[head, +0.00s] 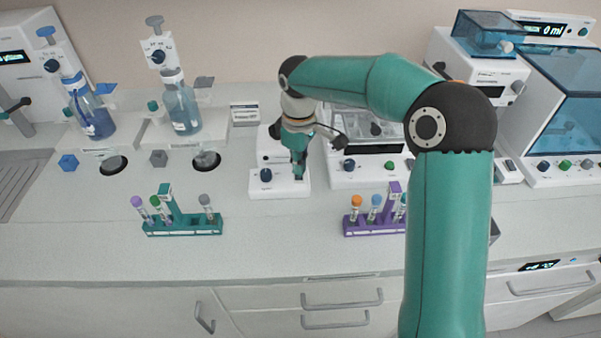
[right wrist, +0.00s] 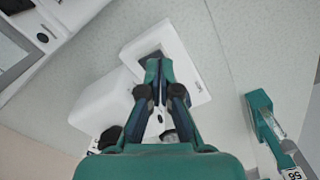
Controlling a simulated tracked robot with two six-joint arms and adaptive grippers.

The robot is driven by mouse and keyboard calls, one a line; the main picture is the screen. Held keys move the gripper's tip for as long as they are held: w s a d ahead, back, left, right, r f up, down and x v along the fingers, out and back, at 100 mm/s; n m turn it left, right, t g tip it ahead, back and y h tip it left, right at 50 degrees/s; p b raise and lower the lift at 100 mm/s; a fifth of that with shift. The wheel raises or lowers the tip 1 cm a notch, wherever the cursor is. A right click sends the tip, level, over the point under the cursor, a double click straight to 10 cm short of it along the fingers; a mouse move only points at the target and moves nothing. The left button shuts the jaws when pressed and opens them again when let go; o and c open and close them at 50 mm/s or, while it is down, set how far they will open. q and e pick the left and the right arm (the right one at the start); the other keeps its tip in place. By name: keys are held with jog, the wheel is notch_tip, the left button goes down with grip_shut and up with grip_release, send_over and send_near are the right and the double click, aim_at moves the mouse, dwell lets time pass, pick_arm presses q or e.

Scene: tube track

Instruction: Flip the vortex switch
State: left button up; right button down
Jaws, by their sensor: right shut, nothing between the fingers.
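The vortex mixer is a small white device (head: 267,189) with a dark blue knob (head: 265,175) at its front left, in the middle of the bench. My right gripper (head: 299,172) points down at the front right of this device, its fingers shut and empty. In the right wrist view the shut fingertips (right wrist: 158,66) lie over the white body (right wrist: 186,72), beside a dark patch (right wrist: 148,52) that may be the switch. The fingers hide part of that patch, so its position and any contact cannot be told. My left gripper does not show.
A teal tube rack (head: 184,229) stands front left and a purple rack (head: 372,231) front right, both holding tubes. A white instrument (head: 358,178) stands close right of the mixer. Bottle dispensers (head: 181,105) stand at the back left. The bench between the racks is clear.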

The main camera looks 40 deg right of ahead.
aim_at(299, 177)
jog(key=shift+f+b, duration=0.9)
jog(key=shift+f, duration=0.35)
dwell(0.6)
jog(key=shift+r+p, duration=3.15)
jog(key=shift+r, duration=0.45)
